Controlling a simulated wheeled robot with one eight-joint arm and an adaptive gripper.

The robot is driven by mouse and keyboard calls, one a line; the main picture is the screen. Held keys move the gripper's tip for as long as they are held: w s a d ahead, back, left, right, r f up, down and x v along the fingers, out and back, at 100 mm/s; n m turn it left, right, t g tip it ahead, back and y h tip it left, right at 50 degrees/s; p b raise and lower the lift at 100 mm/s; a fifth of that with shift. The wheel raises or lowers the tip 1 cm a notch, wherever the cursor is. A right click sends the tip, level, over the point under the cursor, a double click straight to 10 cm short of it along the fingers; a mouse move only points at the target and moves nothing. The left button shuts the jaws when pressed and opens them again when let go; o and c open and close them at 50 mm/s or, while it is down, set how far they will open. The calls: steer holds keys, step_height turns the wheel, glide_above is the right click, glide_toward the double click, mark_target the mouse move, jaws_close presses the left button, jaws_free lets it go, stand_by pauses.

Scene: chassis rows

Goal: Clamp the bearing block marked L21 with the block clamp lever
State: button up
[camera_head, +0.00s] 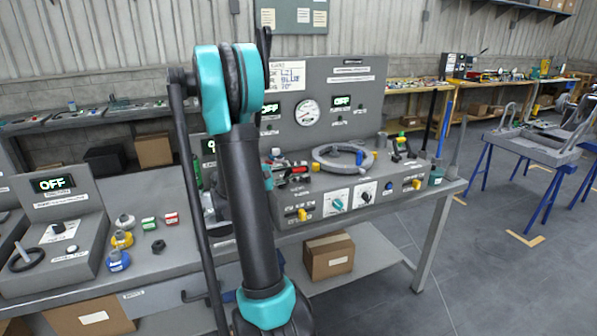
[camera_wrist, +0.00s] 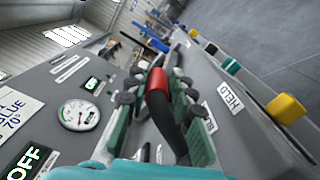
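A lever with a red band and black ends (camera_wrist: 162,80) crosses the middle of the wrist view. It seems to match a red-and-black handle (camera_head: 292,170) on the bench in the head view, beside my forearm. My gripper (camera_wrist: 167,70) has one dark green finger with black joints on each side of the lever. The fingertips are close to the red band; I cannot tell whether they touch it. I cannot make out a bearing block marked L21. My arm hides part of the station in the head view.
The station panel (camera_head: 325,75) has a round gauge (camera_head: 307,113) and a lit OFF display (camera_head: 342,102). A ring-shaped part (camera_head: 343,157) and yellow-handled controls sit right of the lever. A cardboard box (camera_head: 329,255) stands on the lower shelf.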

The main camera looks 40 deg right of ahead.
steer(key=o, duration=0.4)
steer(key=shift+w, duration=0.1)
steer(key=shift+c, duration=0.2)
steer(key=v, duration=1.2)
steer(key=shift+f, duration=0.1)
